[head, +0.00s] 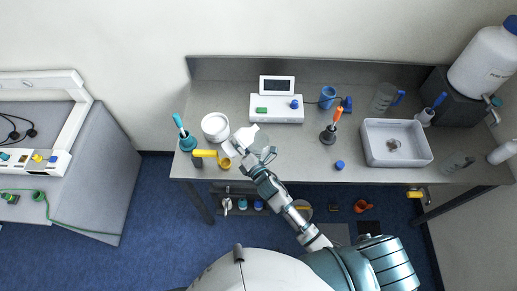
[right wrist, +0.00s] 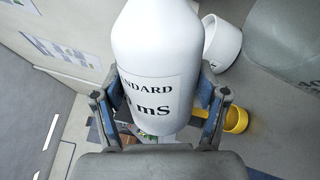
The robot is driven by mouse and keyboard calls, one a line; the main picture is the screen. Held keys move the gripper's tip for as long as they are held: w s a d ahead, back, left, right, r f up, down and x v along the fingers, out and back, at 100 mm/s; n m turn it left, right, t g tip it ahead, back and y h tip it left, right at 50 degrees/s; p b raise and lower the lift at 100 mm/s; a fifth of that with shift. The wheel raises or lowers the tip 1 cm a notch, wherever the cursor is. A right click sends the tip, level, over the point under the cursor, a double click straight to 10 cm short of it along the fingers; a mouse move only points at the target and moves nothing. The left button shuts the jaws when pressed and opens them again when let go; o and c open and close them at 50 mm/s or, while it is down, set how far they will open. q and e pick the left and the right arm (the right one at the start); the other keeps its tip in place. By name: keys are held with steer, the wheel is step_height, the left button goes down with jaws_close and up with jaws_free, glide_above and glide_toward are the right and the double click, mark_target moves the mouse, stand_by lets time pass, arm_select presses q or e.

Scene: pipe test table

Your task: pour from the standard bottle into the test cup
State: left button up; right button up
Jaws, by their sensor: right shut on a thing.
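My right gripper (head: 264,157) is shut on the white standard bottle (head: 246,134), above the front left part of the steel table. In the right wrist view both fingers (right wrist: 160,112) close on the bottle's sides, and the bottle (right wrist: 150,60) shows a label with "STANDARD" and "mS". Its top is cut off by the frame. A white cup-like vessel (right wrist: 222,42) shows beside the bottle; I cannot tell whether it is the test cup. A white round container (head: 215,126) stands left of the bottle in the head view. My left gripper is not in view.
A white meter (head: 277,107) stands behind, an orange-handled tool (head: 331,132) to the right, then a white tray (head: 370,126). Front centre right is mostly clear.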

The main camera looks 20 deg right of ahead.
stand_by(0.5)
steer(key=shift+a+f+m, duration=0.1)
steer(key=shift+m, duration=0.3)
steer(key=shift+a+f+m, duration=0.1)
steer(key=shift+f+m, duration=0.15)
steer(key=shift+m, duration=0.45)
steer(key=shift+f+m, duration=0.25)
steer(key=shift+m, duration=0.45)
stand_by(5.7)
